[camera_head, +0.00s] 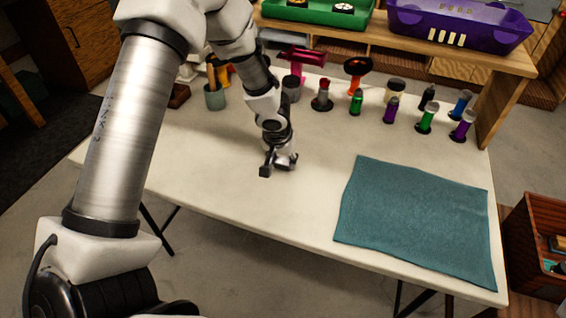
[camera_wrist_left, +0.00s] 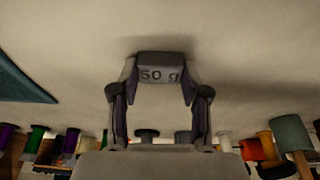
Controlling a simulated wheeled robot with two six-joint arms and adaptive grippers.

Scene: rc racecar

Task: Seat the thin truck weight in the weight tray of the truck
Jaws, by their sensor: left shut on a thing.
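My left gripper (camera_head: 279,163) is over the left-middle part of the white table, low near its surface. In the left wrist view its two fingers are shut on the sides of a small grey block marked "50 g" (camera_wrist_left: 160,67), the truck weight. In the head view the weight is too small and dark to tell clearly from the fingers. I cannot make out whether the weight touches the table. I see no truck or weight tray that I can recognise in either view. My right gripper is not in view.
A teal cloth (camera_head: 415,222) lies on the right of the table (camera_head: 220,190). Several bottles and tools stand along the back edge. Behind, a wooden shelf holds a green tray (camera_head: 318,17) and a purple tray (camera_head: 460,25). The table between gripper and cloth is clear.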

